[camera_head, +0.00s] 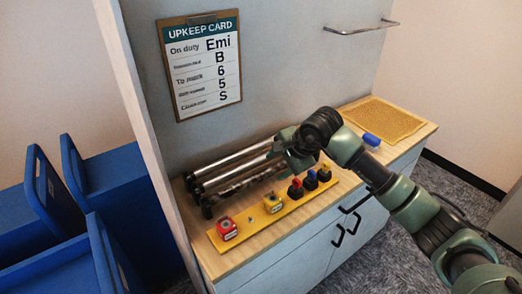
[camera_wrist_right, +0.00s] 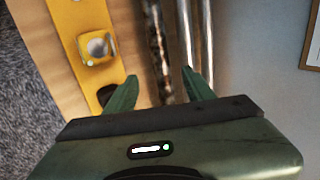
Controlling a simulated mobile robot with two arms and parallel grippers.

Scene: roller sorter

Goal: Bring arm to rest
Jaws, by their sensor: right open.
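My right arm (camera_head: 400,203) reaches in from the lower right of the head view, over the wooden counter. Its gripper (camera_head: 294,166) hangs above the metal rollers (camera_head: 235,172), near the back of the yellow strip. In the right wrist view the green fingers (camera_wrist_right: 160,90) are spread apart with nothing between them. The rollers (camera_wrist_right: 190,40) run beyond the fingers, and the yellow strip (camera_wrist_right: 85,15) lies to the left. I cannot tell whether the gripper touches a roller. My left gripper is not in view.
The yellow strip (camera_head: 257,223) holds a red unit (camera_head: 227,228), a yellow unit (camera_head: 273,202) and several knobs. An upkeep card (camera_head: 200,65) hangs behind. Blue bins (camera_head: 110,180) stand left. A rail (camera_head: 362,28) is above.

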